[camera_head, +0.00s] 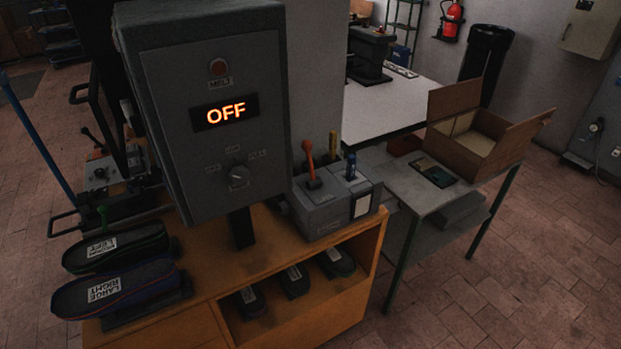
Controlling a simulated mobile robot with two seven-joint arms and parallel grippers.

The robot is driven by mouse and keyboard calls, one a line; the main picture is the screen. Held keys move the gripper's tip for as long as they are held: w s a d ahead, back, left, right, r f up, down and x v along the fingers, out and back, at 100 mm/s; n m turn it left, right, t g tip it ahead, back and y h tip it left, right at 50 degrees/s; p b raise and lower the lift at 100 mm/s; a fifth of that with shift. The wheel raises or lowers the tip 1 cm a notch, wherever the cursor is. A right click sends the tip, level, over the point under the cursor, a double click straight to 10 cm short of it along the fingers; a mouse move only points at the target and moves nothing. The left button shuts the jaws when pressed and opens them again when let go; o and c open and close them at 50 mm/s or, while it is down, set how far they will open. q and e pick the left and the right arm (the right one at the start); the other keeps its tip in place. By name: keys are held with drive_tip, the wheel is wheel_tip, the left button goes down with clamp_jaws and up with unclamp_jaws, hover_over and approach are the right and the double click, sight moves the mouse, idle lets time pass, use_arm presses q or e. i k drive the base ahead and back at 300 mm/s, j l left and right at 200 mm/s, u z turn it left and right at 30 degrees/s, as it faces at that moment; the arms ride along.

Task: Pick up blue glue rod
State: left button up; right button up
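A small blue rod (351,164), which looks like the blue glue rod, stands upright in the top of a grey holder box (330,213). Only its upper part shows; the rest is hidden inside the box. An orange-red tool or rod (309,160) and a yellow rod (332,146) stand near it, to its left. The holder sits on the right end of a wooden bench, right of the large grey machine. Neither of my grippers is in view.
The grey machine (165,130) reads OFF and rises left of the holder. Shoe parts (117,288) lie at the bench's left; more sit on the lower shelf of the wooden bench (330,320). A side table (425,203) carries an open cardboard box (470,140). Floor is free at right.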

sight(351, 173)
drive_tip(key=i+l+u, duration=0.25)
drive_tip(key=l, duration=0.3)
drive_tip(key=i+l+u, duration=0.25)
drive_tip(key=l, duration=0.4)
drive_tip(key=i, duration=0.1)
